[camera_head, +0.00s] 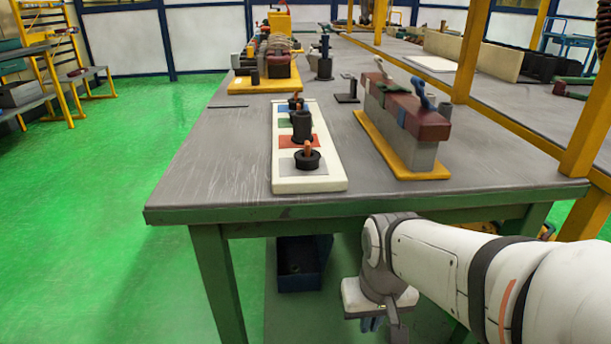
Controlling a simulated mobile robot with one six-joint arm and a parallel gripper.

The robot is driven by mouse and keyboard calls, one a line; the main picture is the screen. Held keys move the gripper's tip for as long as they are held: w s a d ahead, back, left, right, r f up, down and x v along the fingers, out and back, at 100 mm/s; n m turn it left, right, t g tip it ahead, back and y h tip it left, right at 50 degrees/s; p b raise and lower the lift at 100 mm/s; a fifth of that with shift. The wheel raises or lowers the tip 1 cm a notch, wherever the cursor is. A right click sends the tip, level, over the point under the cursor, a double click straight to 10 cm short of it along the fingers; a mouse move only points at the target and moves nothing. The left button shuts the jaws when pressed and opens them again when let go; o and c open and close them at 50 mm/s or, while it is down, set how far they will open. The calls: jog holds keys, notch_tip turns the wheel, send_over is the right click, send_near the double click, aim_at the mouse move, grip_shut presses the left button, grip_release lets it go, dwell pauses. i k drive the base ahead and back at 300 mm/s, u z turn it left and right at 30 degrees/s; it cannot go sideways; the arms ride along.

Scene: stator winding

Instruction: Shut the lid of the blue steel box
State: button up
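A dark blue box (300,285) sits in the shade under the near table, left of my arm. Its inside looks dark, with a small round shape in it that I cannot make out. I cannot clearly tell the lid from the box walls, nor how far it stands open. My gripper (371,324) points down in front of the table's near edge, below the tabletop and to the right of the box, apart from it in the picture. Only short dark fingers show below its pale body; whether they are open or shut is unclear.
The grey tabletop (215,180) on green legs overhangs the box. On it stand a white board (310,184) with dark cylinders, a yellow-based fixture (415,165) and a yellow machine (265,85). A table leg (220,280) stands left of the box. Green floor at left is clear.

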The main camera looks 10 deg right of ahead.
aim_at(325, 242)
jog(key=u, duration=0.85)
jog(key=k, duration=0.95)
jog(key=u, duration=0.2)
jog(key=i, duration=0.5)
